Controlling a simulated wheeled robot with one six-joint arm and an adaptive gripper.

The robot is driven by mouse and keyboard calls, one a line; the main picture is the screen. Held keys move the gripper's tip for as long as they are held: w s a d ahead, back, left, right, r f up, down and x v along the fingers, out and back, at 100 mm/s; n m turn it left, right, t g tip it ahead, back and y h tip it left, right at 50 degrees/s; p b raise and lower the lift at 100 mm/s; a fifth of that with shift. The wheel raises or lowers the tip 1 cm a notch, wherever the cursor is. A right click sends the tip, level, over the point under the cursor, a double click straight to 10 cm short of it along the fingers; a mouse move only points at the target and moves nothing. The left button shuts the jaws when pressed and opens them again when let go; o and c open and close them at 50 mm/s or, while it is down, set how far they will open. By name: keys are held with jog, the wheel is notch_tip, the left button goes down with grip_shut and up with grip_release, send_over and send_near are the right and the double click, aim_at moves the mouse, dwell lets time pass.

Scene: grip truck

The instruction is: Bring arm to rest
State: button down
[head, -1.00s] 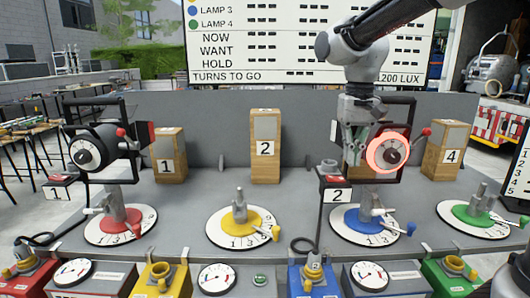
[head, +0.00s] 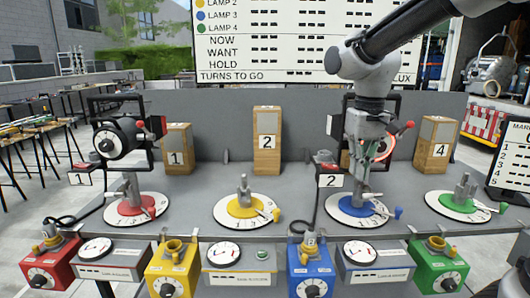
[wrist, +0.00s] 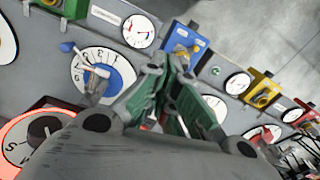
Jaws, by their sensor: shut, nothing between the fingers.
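My gripper (head: 364,156) hangs with its fingers pointing down, in front of the right-hand lamp above the blue dial plate (head: 341,207). It is shut and empty; the wrist view shows its green-padded fingers (wrist: 178,82) close together. My arm reaches in from the upper right. The right-hand lamp has a glowing red ring (head: 384,147) and is partly hidden behind the gripper. The ring also shows at the lower left of the wrist view (wrist: 22,128). I cannot tell whether the gripper touches the lamp.
Another lamp (head: 110,143) stands on the red dial plate (head: 118,212). The yellow plate (head: 233,212) and green plate (head: 447,205) carry only short posts. Numbered wooden blocks, including block 2 (head: 267,160), stand behind. Coloured boxes and gauges line the front. A scoreboard (head: 280,60) stands behind.

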jog(key=s+d+m+t, duration=0.2)
jog(key=s+d+t, duration=0.2)
jog(key=s+d, duration=1)
jog(key=s, duration=0.3)
jog(key=shift+r, duration=0.1)
dwell(0.4)
